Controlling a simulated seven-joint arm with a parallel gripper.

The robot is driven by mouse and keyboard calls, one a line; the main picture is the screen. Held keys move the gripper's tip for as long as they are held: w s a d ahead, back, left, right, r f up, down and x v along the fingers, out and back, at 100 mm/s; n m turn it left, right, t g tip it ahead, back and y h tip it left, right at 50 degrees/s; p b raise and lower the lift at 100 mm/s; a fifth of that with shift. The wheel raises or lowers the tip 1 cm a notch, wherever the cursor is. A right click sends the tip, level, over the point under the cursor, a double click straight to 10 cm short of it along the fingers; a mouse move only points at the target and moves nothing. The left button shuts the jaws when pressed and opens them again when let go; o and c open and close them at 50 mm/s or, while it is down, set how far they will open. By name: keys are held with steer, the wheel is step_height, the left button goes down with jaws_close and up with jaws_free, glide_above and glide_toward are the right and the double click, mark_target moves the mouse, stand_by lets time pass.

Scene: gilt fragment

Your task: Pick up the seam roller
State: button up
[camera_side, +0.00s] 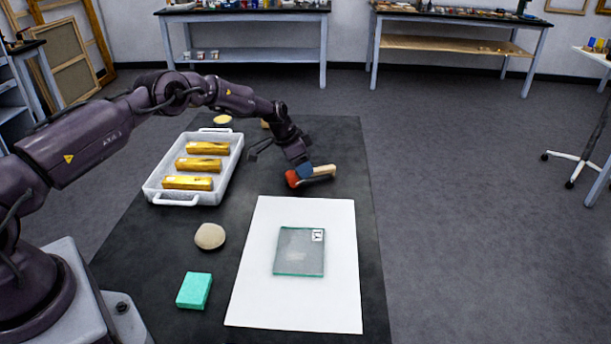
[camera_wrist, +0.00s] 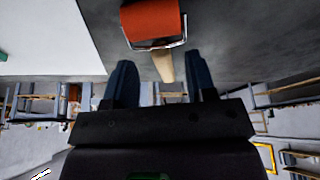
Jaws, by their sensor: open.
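The seam roller has an orange-red drum, a wire frame and a light wooden handle. In the side view the drum (camera_side: 292,179) is at the left and the handle (camera_side: 320,171) points right, on the dark mat beyond the white sheet. In the wrist view the drum (camera_wrist: 151,22) is at the top and the handle (camera_wrist: 163,66) points down between my fingers. My gripper (camera_side: 305,172) is at the roller, with its blue fingers apart. In the wrist view my gripper (camera_wrist: 158,80) shows a finger on each side of the handle, with gaps. Part of the handle is hidden.
A white tray (camera_side: 233,162) with three gold bars stands left of the roller. A glass plate (camera_side: 300,251) lies on the white sheet (camera_side: 260,300). A beige round pad (camera_side: 209,236) and a green block (camera_side: 194,291) lie nearer. The dark mat (camera_side: 348,150) is clear right of the roller.

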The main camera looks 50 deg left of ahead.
steer(key=shift+x, duration=1.55)
steer(key=shift+a, duration=0.1)
jaws_close()
steer(key=shift+r, duration=0.1)
steer(key=shift+r, duration=0.55)
steer(key=s+d+r, duration=0.3)
steer(key=s+r, duration=0.8)
steer(key=s, duration=0.2)
steer(key=shift+s+r, duration=0.3)
steer(key=shift+r, duration=0.05)
